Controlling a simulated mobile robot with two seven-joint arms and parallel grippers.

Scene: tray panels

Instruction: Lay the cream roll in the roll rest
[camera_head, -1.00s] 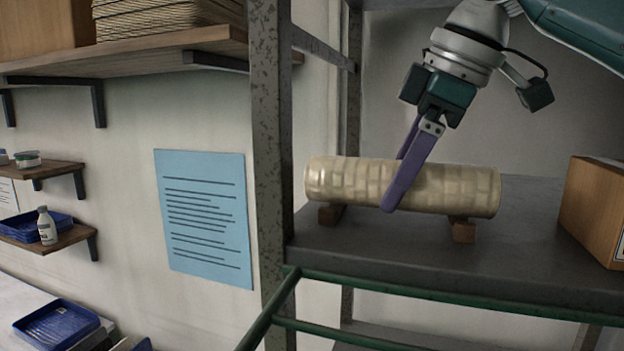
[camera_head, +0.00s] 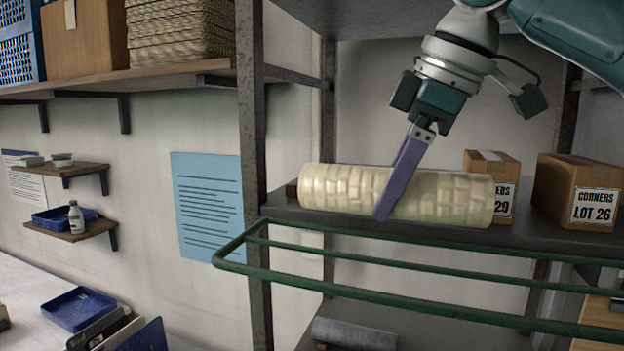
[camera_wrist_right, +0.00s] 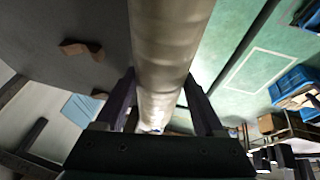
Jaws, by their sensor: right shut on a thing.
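The cream roll (camera_head: 340,188), a long ribbed cylinder, lies nearly level across the head view. My right gripper (camera_head: 388,205) is shut around its middle from above. In the right wrist view the roll (camera_wrist_right: 170,50) runs between the two fingers of my right gripper (camera_wrist_right: 165,95). The roll is in front of the grey shelf (camera_head: 285,206), clear of the wooden blocks. One wooden block (camera_wrist_right: 82,49) shows on the shelf in the right wrist view, and another block (camera_wrist_right: 99,94) farther along. I cannot pick out the roll rest for sure. My left gripper is not in view.
A green tube rail (camera_head: 400,268) runs below and in front of the roll. Two cardboard boxes, one (camera_head: 505,165) and one marked LOT 26 (camera_head: 575,190), stand on the shelf at right. A metal post (camera_head: 252,150) rises at left. A grey roll (camera_head: 355,332) lies lower down.

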